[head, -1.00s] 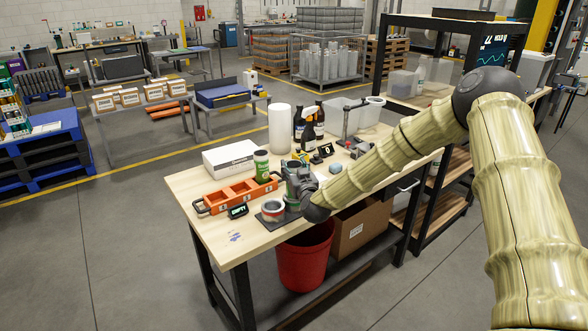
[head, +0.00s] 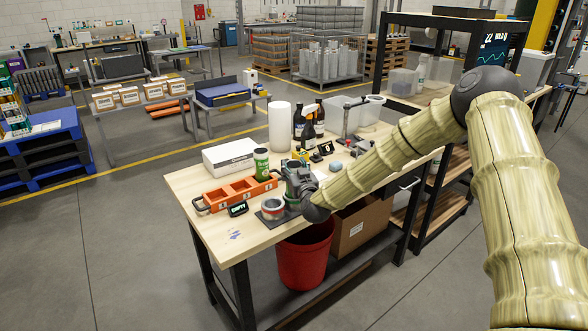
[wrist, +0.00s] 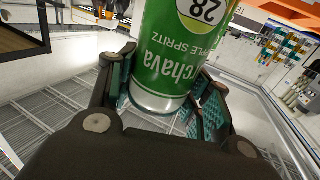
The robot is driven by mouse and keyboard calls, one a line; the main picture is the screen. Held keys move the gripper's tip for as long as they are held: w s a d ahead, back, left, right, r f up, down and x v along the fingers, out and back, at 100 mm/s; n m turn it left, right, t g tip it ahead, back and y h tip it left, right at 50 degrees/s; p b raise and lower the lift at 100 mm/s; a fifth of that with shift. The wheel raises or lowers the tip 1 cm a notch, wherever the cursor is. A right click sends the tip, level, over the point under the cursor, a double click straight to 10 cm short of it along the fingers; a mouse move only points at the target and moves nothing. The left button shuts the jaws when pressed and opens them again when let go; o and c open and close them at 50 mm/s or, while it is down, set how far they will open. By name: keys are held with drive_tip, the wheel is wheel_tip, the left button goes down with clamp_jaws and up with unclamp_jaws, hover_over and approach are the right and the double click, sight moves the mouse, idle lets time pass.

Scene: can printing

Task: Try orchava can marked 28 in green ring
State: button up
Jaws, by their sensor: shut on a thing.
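A green orchava can marked 28, "apple spritz" (wrist: 185,50), is between the fingers of my gripper (wrist: 165,92) in the wrist view. Its lettering is upside down there. In the head view my gripper (head: 297,180) is low over the bench's front edge, and the held can is mostly hidden by it. A red-and-white ring (head: 271,206) sits on a dark plate (head: 268,219) just left of the gripper. A bit of green shows below the gripper, beside that ring; I cannot tell whether it is the green ring or the can, or whether they touch.
An orange rack (head: 212,200) holds another green can (head: 261,162). A small display (head: 237,209) reads EMPTY. A white box (head: 230,157), a white roll (head: 282,127) and dark bottles (head: 299,122) stand behind. A red bin (head: 306,260) is below. The bench's front left corner is mostly clear.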

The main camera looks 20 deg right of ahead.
drive_tip(key=shift+f+b, duration=0.45)
drive_tip(key=shift+f, duration=0.25)
idle(1.5)
drive_tip(key=o, duration=0.8)
drive_tip(key=shift+c, duration=0.2)
drive_tip(key=shift+s, duration=0.1)
drive_tip(key=s, duration=1.2)
drive_tip(key=s+a+f+g+y, duration=0.1)
drive_tip(key=s+a+f+g, duration=0.35)
drive_tip(key=s+f, duration=0.75)
drive_tip(key=s+a+f+g+y, duration=0.1)
drive_tip(key=s+a+f+g, duration=0.3)
drive_tip(key=s+f, duration=0.8)
drive_tip(key=s+d+f+g, duration=0.2)
drive_tip(key=s+f+g, duration=0.2)
drive_tip(key=s, duration=0.9)
drive_tip(key=s+d+f+g+h, duration=0.1)
drive_tip(key=s+d+f+g, duration=0.1)
drive_tip(key=s+f+g, duration=0.3)
drive_tip(key=s+f, duration=0.4)
drive_tip(key=s, duration=0.5)
drive_tip(key=shift+h, duration=0.3)
